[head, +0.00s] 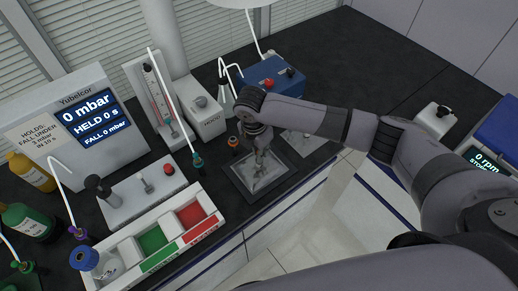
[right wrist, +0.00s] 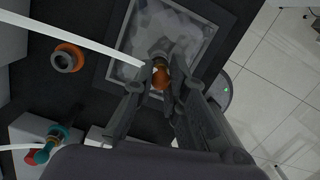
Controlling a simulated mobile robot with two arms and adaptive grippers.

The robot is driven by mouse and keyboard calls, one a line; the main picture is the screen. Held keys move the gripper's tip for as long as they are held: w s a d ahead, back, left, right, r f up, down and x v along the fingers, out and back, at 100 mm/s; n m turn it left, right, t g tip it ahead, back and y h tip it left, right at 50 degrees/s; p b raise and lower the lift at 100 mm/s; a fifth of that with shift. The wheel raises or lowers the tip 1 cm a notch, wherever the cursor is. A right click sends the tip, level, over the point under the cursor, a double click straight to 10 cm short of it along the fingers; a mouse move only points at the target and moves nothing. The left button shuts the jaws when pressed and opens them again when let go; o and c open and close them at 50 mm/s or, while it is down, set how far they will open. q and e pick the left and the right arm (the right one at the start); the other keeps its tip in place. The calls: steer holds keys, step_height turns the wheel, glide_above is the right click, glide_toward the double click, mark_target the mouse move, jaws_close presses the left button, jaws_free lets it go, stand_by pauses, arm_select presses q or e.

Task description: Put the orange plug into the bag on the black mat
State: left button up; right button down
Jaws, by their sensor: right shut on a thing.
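The black mat (head: 240,180) lies on the dark bench, with a clear, crinkled bag (head: 256,182) flat on it. The bag also shows in the right wrist view (right wrist: 195,35). My right gripper (head: 262,158) points down over the bag. In the right wrist view, my right gripper (right wrist: 161,80) is shut on the orange plug (right wrist: 160,84), which sits between the fingertips in front of a round grey fitting on the bag. I cannot tell whether plug and fitting touch. My left gripper is not in view.
An orange ring-shaped part (head: 233,142) stands left of the mat. A white tray with green and red bins (head: 152,240) is at the front left. A blue box (head: 275,75) stands behind. A white tube (right wrist: 70,35) crosses the wrist view. The bench's front edge is close to the mat.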

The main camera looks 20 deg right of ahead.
steer(key=shift+f, duration=0.75)
stand_by(0.7)
stand_by(0.3)
steer(key=c, duration=1.5)
jaws_free()
steer(key=shift+c, duration=0.2)
step_height(320, 180, up, 12)
steer(key=a, duration=0.1)
steer(key=shift+s+a, duration=0.15)
steer(key=shift+s, duration=0.25)
steer(key=shift+f, duration=0.1)
